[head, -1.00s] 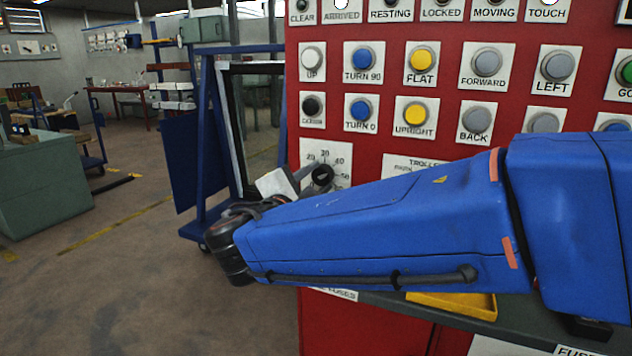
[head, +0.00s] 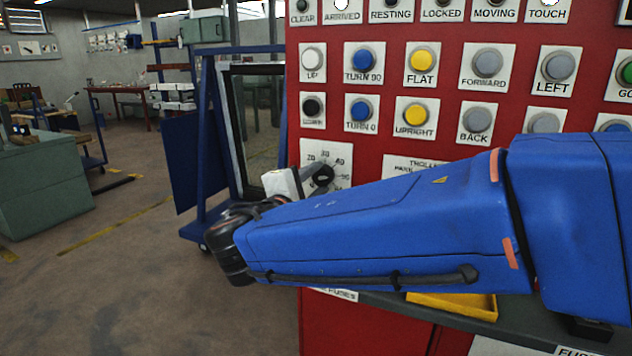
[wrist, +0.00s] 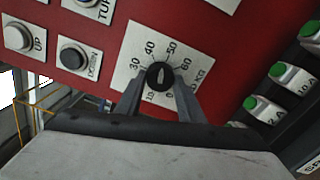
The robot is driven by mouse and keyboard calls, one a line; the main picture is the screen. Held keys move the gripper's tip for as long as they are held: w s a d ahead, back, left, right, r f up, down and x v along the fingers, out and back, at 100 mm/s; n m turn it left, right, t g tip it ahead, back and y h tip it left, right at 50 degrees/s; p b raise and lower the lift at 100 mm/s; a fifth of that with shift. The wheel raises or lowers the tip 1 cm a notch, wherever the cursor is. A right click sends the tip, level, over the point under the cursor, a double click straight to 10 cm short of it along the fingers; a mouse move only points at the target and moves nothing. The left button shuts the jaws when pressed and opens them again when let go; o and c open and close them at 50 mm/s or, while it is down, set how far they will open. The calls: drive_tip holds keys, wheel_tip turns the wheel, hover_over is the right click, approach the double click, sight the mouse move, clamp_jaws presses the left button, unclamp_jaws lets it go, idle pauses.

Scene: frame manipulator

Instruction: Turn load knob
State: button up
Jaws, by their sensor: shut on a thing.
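The load knob (wrist: 160,76) is a round black knob with a light pointer mark, set on a white dial plate (wrist: 137,47) with numbers on the red panel. In the head view the knob (head: 323,175) shows at the panel's lower left, partly behind my gripper. My gripper (wrist: 160,84) has one finger on each side of the knob in the wrist view and is shut on it. The pointer mark runs roughly up and down in the wrist view; the exact reading is too small to tell.
UP (head: 312,60) and DOWN (head: 313,106) buttons sit above the dial, with several more buttons to the right. Green switches (wrist: 284,74) stand right of the dial in the wrist view. A blue frame rack (head: 205,150) stands left of the panel.

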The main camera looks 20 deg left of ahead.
drive_tip(key=o, duration=1)
drive_tip(key=s, duration=0.5)
drive_tip(key=s+a, duration=0.1)
drive_tip(key=s, duration=1.1)
drive_tip(key=shift+s+a, duration=0.15)
drive_tip(key=shift+s, duration=0.05)
